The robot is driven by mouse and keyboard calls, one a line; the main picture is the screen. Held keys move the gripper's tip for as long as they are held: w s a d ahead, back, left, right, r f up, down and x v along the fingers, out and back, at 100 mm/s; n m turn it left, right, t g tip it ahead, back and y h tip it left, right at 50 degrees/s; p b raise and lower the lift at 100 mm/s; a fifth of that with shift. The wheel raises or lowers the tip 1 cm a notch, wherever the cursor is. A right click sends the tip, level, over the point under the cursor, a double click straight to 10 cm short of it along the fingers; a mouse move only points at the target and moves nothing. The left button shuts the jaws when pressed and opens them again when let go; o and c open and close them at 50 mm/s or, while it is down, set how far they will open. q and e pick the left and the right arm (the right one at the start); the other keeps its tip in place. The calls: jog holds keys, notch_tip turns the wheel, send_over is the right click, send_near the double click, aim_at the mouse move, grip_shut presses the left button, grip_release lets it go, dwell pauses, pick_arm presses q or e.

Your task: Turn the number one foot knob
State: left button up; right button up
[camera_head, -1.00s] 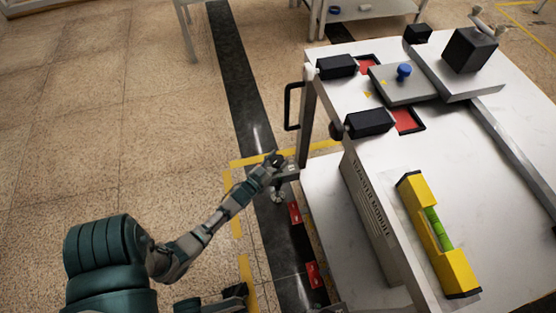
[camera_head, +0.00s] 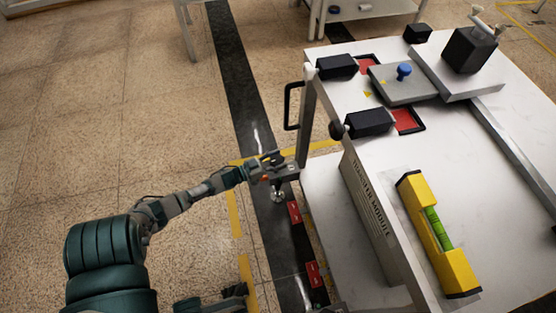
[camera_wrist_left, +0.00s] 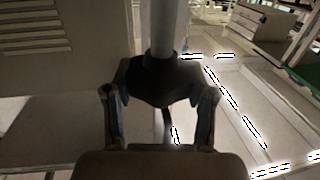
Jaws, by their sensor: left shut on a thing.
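My left gripper (camera_head: 270,167) is at the near-left lower corner of the white gantry cart, low beside its frame. In the left wrist view, a dark faceted knob (camera_wrist_left: 158,80) sits on a grey post, between the two fingers of my left gripper (camera_wrist_left: 160,105). The fingers are shut on the knob from both sides. In the head view the knob is hidden by the gripper, and a shiny metal foot (camera_head: 279,196) shows just below it.
The cart top (camera_head: 500,180) carries a yellow spirit level (camera_head: 438,235), black blocks (camera_head: 369,122) and a grey plate with a blue knob (camera_head: 404,72). A black handle (camera_head: 291,105) juts from the cart's left side. Red tags (camera_head: 294,212) lie near the foot. Open floor (camera_head: 100,120) is on the left.

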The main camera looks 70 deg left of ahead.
pick_arm(q)
jog(key=shift+m+h, duration=0.4)
jog(key=shift+h, duration=0.2)
jog(key=o, duration=1.2)
jog(key=shift+c, duration=0.2)
jog(key=shift+s, duration=0.15)
jog(key=s, duration=1.1)
jog(key=shift+s+a, duration=0.15)
jog(key=shift+s, duration=0.25)
jog(key=shift+f, duration=0.15)
